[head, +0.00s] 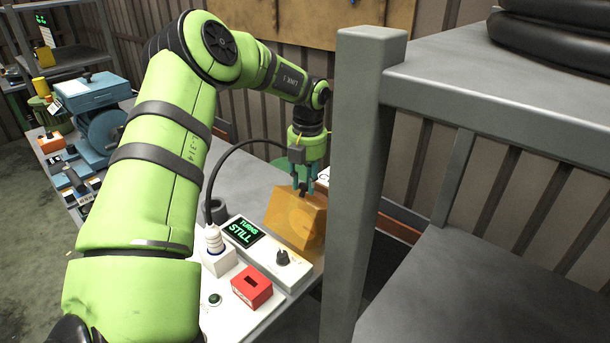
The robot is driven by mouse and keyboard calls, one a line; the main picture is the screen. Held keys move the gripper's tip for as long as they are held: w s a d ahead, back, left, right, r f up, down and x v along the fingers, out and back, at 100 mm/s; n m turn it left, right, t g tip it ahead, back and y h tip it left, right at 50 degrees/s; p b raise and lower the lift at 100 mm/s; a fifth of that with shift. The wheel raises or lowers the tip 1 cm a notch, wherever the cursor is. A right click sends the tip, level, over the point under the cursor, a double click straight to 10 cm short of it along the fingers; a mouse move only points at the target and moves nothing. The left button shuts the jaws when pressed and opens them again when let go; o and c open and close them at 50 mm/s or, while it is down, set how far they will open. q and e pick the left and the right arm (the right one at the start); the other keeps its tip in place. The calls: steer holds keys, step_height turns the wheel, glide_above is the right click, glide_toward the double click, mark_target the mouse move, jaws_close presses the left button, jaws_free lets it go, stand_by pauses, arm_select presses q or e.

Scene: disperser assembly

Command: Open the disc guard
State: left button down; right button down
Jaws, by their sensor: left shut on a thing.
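An orange-yellow box-shaped cover (295,218), which looks like the disc guard, stands at the far right end of the bench, just left of a grey post. My left gripper (304,188) points down at the top of this guard. Its teal fingers are shut on a small dark part there, which looks like the guard's handle and is mostly hidden between them. The guard looks tilted; I cannot tell how far it is open. The disc is not visible. My right gripper is not in view.
A control panel with a green display (242,231) reading "TURNS STILL", a black knob (283,257) and a red block (252,287) lies in front of the guard. A grey shelf post (355,180) stands close on the right. A blue machine (95,95) is at left.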

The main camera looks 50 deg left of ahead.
arm_select(q)
steer(key=shift+w+r, duration=0.1)
steer(key=shift+w, duration=0.05)
steer(key=c, duration=1.3)
jaws_free()
steer(key=shift+d, duration=0.1)
steer(key=shift+r, duration=0.1)
steer(key=shift+s+d+r+p, duration=0.15)
steer(key=shift+r+p, duration=0.85)
steer(key=shift+r, duration=1)
steer(key=shift+s+d+r+p, duration=0.1)
steer(key=shift+s+r+p, duration=0.1)
steer(key=shift+r+p, duration=1.3)
steer(key=shift+r+b, duration=0.45)
steer(key=shift+b, duration=0.05)
steer(key=shift+f, duration=0.1)
